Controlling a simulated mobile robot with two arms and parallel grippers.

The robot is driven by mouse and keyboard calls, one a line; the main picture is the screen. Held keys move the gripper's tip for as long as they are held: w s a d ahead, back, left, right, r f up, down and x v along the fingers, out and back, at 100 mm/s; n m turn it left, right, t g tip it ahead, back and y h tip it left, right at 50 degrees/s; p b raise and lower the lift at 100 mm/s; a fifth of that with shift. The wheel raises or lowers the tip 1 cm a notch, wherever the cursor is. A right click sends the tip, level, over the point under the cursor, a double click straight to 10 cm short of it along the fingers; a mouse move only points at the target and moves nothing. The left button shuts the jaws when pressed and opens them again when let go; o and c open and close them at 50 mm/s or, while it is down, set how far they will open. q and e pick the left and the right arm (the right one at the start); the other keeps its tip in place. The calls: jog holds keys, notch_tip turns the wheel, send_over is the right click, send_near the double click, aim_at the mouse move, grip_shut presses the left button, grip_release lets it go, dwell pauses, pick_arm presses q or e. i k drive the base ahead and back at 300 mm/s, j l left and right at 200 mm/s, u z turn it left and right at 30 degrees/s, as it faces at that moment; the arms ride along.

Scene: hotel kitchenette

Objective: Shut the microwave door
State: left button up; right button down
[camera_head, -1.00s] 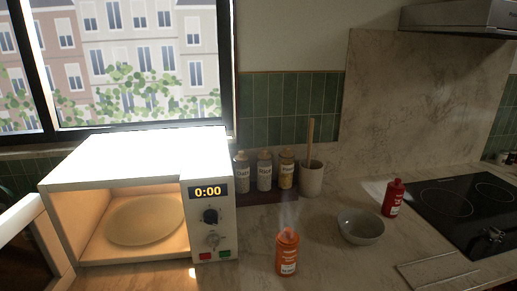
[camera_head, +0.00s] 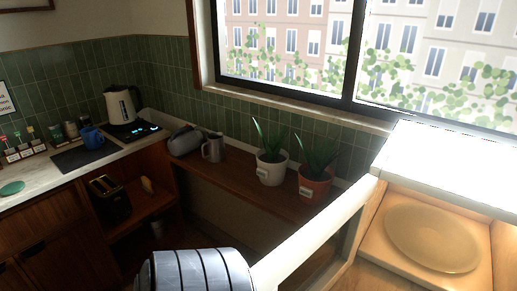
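The white microwave (camera_head: 455,170) is at the right edge, its lit interior open with a round turntable plate (camera_head: 433,238) inside. Its door (camera_head: 318,236) stands wide open, swung out toward the lower left, with a white frame and dark glass. A grey, black-banded rounded part, which looks like a link of my arm, is at the bottom centre, close to the door's lower left end in the picture. I cannot tell whether it touches the door. Neither gripper shows.
Two potted plants (camera_head: 270,166) (camera_head: 314,183), a metal jug (camera_head: 214,147) and a silver toaster (camera_head: 185,139) stand on the wooden counter (camera_head: 225,184) behind the door. A kettle (camera_head: 123,104) and blue mug (camera_head: 92,137) are on the left counter.

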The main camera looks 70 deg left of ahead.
aim_at(315, 257)
jog(key=k+j, duration=0.1)
jog(key=j, duration=0.3)
jog(key=k+j, duration=0.1)
jog(key=j, duration=0.3)
jog(key=k+j, duration=0.1)
jog(key=j, duration=0.3)
jog(key=k+j, duration=0.1)
jog(key=j, duration=0.35)
jog(key=l+u, duration=0.05)
